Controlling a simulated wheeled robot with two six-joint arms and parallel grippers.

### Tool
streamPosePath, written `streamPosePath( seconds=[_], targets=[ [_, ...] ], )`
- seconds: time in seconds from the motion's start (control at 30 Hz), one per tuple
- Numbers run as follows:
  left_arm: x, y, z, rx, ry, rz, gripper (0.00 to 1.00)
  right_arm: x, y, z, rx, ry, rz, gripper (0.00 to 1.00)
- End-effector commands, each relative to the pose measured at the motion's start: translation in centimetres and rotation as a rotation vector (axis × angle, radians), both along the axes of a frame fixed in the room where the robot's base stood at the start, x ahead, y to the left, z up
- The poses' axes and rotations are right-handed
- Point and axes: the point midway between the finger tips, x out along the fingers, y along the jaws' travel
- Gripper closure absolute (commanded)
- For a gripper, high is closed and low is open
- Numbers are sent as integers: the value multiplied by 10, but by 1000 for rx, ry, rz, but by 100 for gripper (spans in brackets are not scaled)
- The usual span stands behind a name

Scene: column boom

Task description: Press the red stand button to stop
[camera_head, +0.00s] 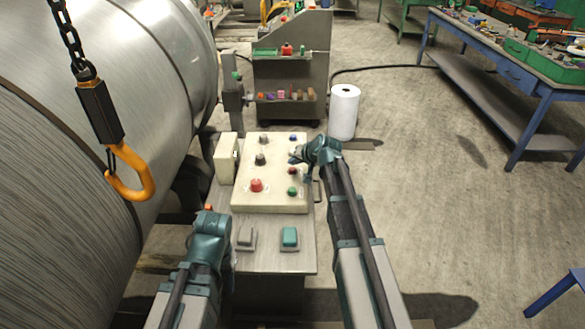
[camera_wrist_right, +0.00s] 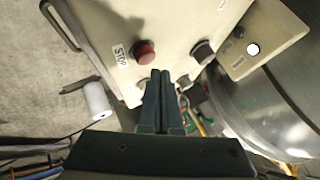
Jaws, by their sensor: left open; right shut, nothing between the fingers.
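A pale control panel (camera_head: 275,201) stands in the middle of the head view with several knobs and buttons. A small red button (camera_head: 291,170) is on its right side. In the right wrist view a red button (camera_wrist_right: 144,51) has a STOP label beside it. My right gripper (camera_head: 296,156) is over the panel's right side, just beyond the small red button. In the wrist view my right gripper (camera_wrist_right: 161,73) is shut and empty, tips close to the STOP button; contact cannot be told. My left gripper (camera_head: 212,218) is low at the panel's left front, open, fingers mostly hidden.
A larger red button (camera_head: 256,185) and a green button (camera_head: 293,191) are nearby on the panel. A big metal drum (camera_head: 80,190) fills the left, with an orange hook (camera_head: 133,172) hanging before it. A white roll (camera_head: 343,112) stands behind right.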

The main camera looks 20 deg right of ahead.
Motion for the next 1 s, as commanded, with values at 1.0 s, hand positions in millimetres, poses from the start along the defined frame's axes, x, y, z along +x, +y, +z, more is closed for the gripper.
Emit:
streamPosePath(
  seconds=[1.0],
  targets=[
    [0, 0, 50, 0, 0, 0, 50, 0, 0, 50, 0, 0, 0, 100]
  ],
)
